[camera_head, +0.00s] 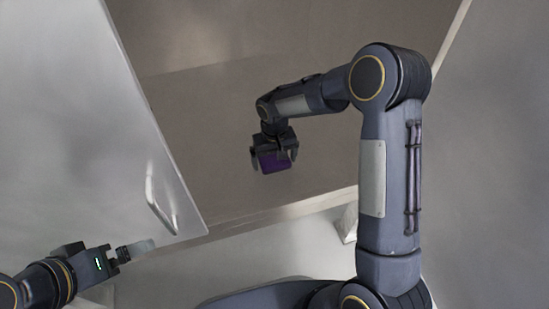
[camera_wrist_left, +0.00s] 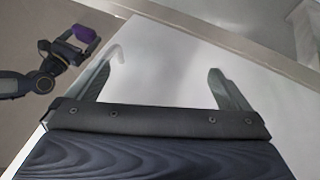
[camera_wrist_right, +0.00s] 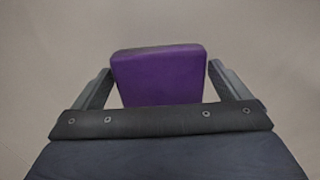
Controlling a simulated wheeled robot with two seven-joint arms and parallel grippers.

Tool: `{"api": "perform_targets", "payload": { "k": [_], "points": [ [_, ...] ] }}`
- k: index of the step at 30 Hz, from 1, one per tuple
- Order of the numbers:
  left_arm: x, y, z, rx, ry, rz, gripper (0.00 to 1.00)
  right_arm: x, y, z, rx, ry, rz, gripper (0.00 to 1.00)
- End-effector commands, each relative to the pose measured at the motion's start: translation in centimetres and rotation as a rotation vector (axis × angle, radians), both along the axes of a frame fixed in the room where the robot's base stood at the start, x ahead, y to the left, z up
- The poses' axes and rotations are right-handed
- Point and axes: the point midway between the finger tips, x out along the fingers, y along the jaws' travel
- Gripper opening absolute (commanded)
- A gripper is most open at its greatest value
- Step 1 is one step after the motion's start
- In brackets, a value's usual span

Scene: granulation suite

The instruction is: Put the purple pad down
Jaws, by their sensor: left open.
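The purple pad (camera_head: 273,162) is between the fingers of my right gripper (camera_head: 273,155), inside the open cabinet. In the right wrist view the pad (camera_wrist_right: 160,76) fills the space between the two fingertips, which meet its left and right sides. I cannot tell whether its underside touches the surface below. My left gripper (camera_head: 140,249) is open and empty at the lower left, below the cabinet door's handle. In the left wrist view its fingers (camera_wrist_left: 165,72) stand apart, and the pad (camera_wrist_left: 85,33) shows at the upper left in the right gripper.
A pale door (camera_head: 90,120) with a bar handle (camera_head: 160,200) stands open on the left, close to my left gripper. The cabinet's front edge (camera_head: 270,212) runs below the pad. The grey surface inside the cabinet (camera_head: 205,130) is bare around the pad. A pale wall panel stands at right.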

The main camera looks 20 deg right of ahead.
Motion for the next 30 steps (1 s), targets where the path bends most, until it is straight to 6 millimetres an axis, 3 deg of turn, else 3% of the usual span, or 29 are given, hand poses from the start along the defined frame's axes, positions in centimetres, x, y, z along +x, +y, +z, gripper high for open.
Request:
{"api": "perform_targets", "payload": {
  "k": [11, 24, 30],
  "points": [
    [0.0, 0.0, 0.5, 0.0, 0.0, 0.0, 1.0, 0.0, 0.0, 1.0, 0.001, -0.002, 0.0, 1.0],
    [0.0, 0.0, 3.6, 0.0, 0.0, 0.0, 1.0, 0.0, 0.0, 9.9, 0.001, -0.003, 0.0, 1.0],
    [0.0, 0.0, 4.1, 0.0, 0.0, 0.0, 1.0, 0.0, 0.0, 12.0, 0.0, -0.001, -0.001, 1.0]
  ]
}}
